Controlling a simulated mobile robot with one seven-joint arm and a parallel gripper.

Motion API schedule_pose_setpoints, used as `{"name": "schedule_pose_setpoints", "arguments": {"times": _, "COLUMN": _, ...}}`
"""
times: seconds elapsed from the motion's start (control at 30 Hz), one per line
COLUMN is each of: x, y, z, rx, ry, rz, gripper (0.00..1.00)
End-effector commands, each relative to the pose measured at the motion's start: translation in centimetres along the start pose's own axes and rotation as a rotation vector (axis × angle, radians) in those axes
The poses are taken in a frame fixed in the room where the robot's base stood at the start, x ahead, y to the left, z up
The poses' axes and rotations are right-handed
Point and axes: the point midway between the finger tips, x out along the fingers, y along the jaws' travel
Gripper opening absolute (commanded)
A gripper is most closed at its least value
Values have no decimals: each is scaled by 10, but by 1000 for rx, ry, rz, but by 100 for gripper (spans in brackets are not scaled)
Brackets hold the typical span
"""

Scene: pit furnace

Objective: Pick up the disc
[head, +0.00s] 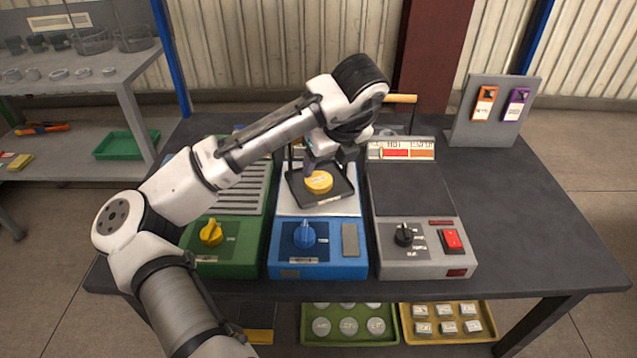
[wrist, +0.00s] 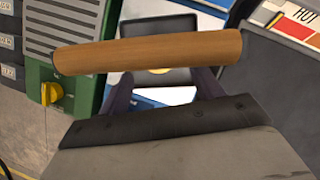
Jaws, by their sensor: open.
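The disc (head: 319,181) is yellow and round. It lies on a black square plate (head: 335,196) on top of the blue machine (head: 318,256). In the wrist view only a yellow sliver of the disc (wrist: 159,71) shows on the black plate (wrist: 180,50); a wooden handle hides the rest. My gripper (head: 328,164) is open and empty, close above the disc in the head view. Its dark fingers (wrist: 163,92) show apart in the wrist view, partly hidden. I cannot tell the exact gap between fingertips and disc.
A wooden handle (wrist: 150,51) and a grey sheet (wrist: 180,155) fill the near wrist view. The handle's end (head: 403,98) shows behind my wrist. A green machine (head: 225,240) and a grey machine (head: 425,255) flank the blue one.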

Motion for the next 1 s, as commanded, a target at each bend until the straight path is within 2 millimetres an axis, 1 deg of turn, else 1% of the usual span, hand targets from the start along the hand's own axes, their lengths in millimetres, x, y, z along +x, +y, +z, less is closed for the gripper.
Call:
{"name": "schedule_pose_setpoints", "arguments": {"times": 0.17, "x": 12, "y": 1, "z": 0, "rx": -1, "ry": 0, "rz": 0, "gripper": 65}}
{"name": "schedule_pose_setpoints", "arguments": {"times": 0.4, "x": 47, "y": 4, "z": -2, "rx": -1, "ry": 1, "rz": 1, "gripper": 65}}
{"name": "schedule_pose_setpoints", "arguments": {"times": 0.5, "x": 56, "y": 3, "z": -2, "rx": 0, "ry": 0, "rz": -1, "gripper": 65}}
{"name": "schedule_pose_setpoints", "arguments": {"times": 0.77, "x": 58, "y": 3, "z": -2, "rx": 0, "ry": -1, "rz": -1, "gripper": 65}}
{"name": "schedule_pose_setpoints", "arguments": {"times": 0.87, "x": 58, "y": 3, "z": -2, "rx": 0, "ry": -1, "rz": -2, "gripper": 54}}
{"name": "schedule_pose_setpoints", "arguments": {"times": 1.0, "x": 58, "y": 3, "z": -2, "rx": 0, "ry": -1, "rz": -2, "gripper": 35}}
